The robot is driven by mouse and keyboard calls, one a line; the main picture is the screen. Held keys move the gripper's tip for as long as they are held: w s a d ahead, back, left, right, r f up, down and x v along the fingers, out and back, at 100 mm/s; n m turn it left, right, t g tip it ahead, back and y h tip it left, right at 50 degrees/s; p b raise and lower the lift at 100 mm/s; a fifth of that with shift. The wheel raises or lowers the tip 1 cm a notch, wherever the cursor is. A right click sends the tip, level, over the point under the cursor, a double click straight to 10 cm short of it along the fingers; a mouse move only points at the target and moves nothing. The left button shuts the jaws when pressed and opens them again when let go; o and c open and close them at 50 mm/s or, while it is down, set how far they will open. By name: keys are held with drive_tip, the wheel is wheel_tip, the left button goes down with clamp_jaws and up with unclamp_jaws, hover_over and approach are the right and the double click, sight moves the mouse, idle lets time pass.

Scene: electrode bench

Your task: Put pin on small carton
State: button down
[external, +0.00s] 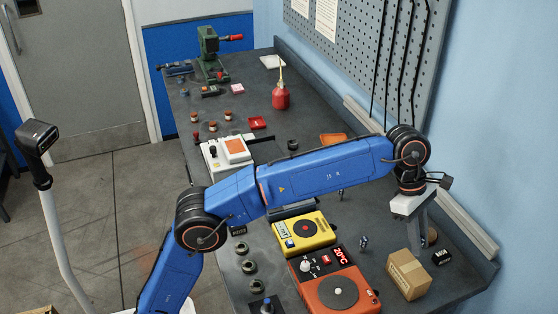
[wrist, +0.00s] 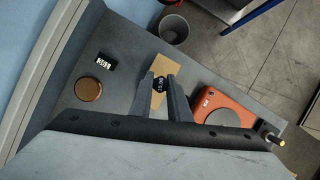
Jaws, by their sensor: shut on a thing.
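The small carton (external: 408,274) is a tan box standing on the bench at the right in the external view. In the wrist view its tan top (wrist: 172,76) shows just beyond and between my fingertips. My gripper (external: 418,246) points down close behind the carton. In the wrist view my gripper (wrist: 160,88) is shut on a small dark thing with pale marks, which I take to be the pin (wrist: 158,84). The pin is hidden in the external view. I cannot tell whether it touches the carton.
An orange-red hot plate (external: 335,291) stands left of the carton, with a yellow device (external: 304,232) behind it. A black labelled block (external: 442,257) and a copper-coloured disc (wrist: 89,89) lie near the wall side. A grey bin (wrist: 174,29) stands on the floor beyond the bench edge.

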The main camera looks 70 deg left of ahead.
drive_tip(key=shift+f, duration=2.6)
drive_tip(key=shift+f, duration=0.1)
drive_tip(key=c, duration=1.7)
unclamp_jaws()
drive_tip(key=shift+o, duration=0.2)
drive_tip(key=v, duration=1.2)
drive_tip(key=shift+s+a, duration=0.15)
drive_tip(key=shift+a, duration=0.05)
